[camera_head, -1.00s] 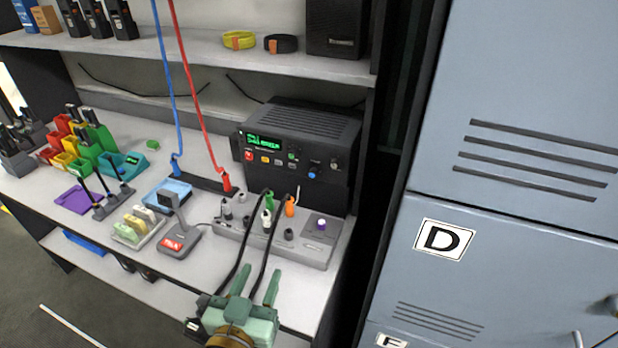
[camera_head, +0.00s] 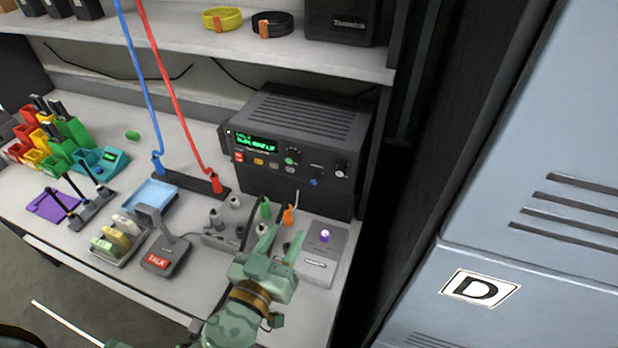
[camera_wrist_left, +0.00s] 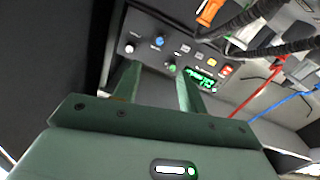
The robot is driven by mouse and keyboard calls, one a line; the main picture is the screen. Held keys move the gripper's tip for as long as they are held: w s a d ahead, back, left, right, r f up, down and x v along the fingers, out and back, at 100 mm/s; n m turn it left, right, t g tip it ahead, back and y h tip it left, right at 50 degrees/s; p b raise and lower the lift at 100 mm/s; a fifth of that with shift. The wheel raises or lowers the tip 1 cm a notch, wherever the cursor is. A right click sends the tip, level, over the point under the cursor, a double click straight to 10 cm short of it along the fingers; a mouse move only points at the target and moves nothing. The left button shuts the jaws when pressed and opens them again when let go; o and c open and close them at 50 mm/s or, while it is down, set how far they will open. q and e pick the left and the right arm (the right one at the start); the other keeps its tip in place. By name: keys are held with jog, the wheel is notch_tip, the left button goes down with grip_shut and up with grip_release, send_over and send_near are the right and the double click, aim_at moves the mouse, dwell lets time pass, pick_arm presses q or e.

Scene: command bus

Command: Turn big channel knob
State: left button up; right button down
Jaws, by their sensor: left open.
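The black radio (camera_head: 295,150) stands on the bench against the back wall, its green display lit. Its front carries a dark knob with a green mark (camera_head: 292,155), a blue knob (camera_head: 314,181) and a pale knob (camera_head: 340,172). I cannot read which is labelled channel. My left gripper (camera_head: 282,240) is open and empty, in front of and below the radio face, apart from it. In the left wrist view its fingers (camera_wrist_left: 157,72) point at the panel, with the blue knob (camera_wrist_left: 158,42) between and beyond the tips and the green-marked knob (camera_wrist_left: 171,67) near the right fingertip.
A desk microphone (camera_head: 160,250) stands to the left. Blue and red cables (camera_head: 175,95) hang from above. A locker (camera_head: 520,200) stands right.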

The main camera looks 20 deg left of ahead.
pick_arm(q)
jog(key=p, duration=0.2)
send_near(313, 182)
jog(key=w, duration=0.5)
jog(key=w+p, duration=0.1)
jog(key=w, duration=0.2)
jog(key=shift+w+d, duration=0.15)
jog(key=shift+d, duration=0.15)
grip_shut()
